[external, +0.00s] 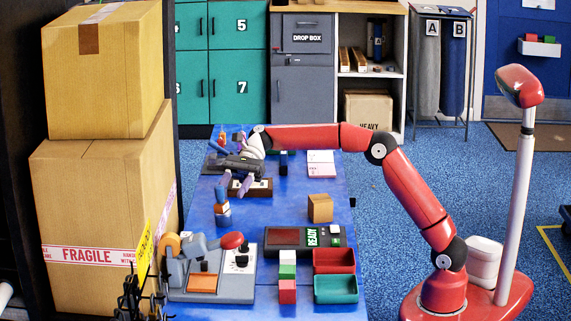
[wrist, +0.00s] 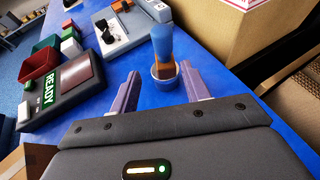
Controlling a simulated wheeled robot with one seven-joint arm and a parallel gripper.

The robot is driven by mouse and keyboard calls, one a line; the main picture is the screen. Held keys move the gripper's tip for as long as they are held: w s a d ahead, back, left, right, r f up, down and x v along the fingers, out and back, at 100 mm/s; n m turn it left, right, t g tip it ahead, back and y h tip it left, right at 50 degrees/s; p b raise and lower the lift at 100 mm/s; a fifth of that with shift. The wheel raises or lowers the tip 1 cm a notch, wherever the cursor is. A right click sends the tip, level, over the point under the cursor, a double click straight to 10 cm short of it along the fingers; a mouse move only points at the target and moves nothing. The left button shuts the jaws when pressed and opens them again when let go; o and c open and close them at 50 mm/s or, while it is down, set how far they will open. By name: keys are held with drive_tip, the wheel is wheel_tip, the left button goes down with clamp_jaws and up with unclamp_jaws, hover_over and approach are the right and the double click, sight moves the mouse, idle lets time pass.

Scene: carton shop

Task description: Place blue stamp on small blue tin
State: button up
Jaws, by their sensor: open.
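The blue stamp (external: 221,194) has a blue handle and an orange-brown block. It stands upright, seemingly on the small blue tin (external: 223,220), a short round can with a pale rim. In the wrist view the stamp (wrist: 162,42) rises beyond my fingertips, and part of the tin (wrist: 164,73) shows at its foot. My gripper (external: 237,184) is open and empty, its purple fingers spread. In the wrist view my gripper (wrist: 160,75) has one finger to each side of the stamp's line, with visible gaps. I cannot tell the exact depth between fingertips and stamp.
A grey machine with a red knob (external: 231,240) stands at the table's near left. Tall cartons (external: 95,220) border the left. Blue table (external: 265,212) is bare mid-table.

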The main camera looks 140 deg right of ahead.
drive_tip(key=v, duration=0.7)
drive_tip(key=shift+s+p, duration=0.2)
drive_tip(key=shift+p, duration=0.15)
drive_tip(key=shift+r, duration=0.1)
